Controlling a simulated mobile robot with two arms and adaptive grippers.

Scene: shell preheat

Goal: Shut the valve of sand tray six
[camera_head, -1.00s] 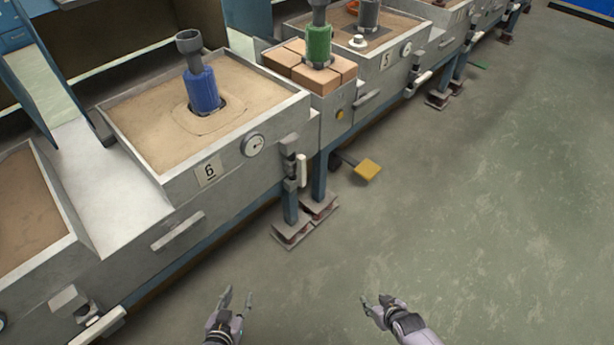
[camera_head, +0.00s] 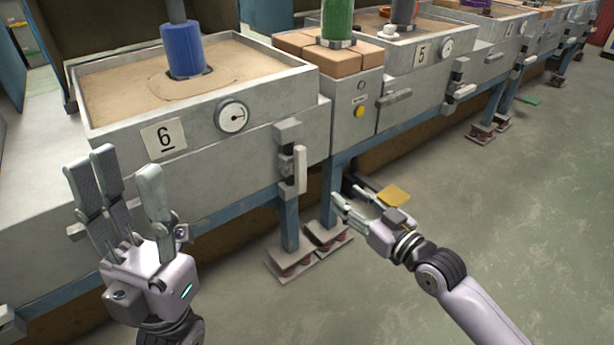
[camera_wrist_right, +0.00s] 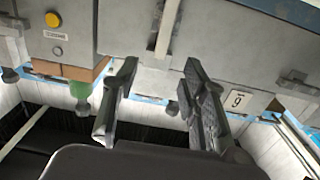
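Sand tray six (camera_head: 225,85) is a grey metal box of sand with a number 6 plate and a round gauge (camera_head: 232,117). Its valve (camera_head: 285,158) is on the front at the right corner, with a pale handle (camera_head: 301,170) standing vertical. The handle also shows at the top of the right wrist view (camera_wrist_right: 167,28), which is upside down. My right gripper (camera_head: 350,203) is open and empty, below and right of the handle, apart from it. My left gripper (camera_head: 122,178) is open and empty in front of the tray's left part.
A blue cylinder (camera_head: 183,50) stands in the sand. Bricks and a green cylinder (camera_head: 338,18) sit on the box to the right, above a yellow button (camera_head: 359,112). A yellow pedal (camera_head: 396,196) is near my right gripper. Tray five's handle (camera_head: 463,91) lies nearly horizontal.

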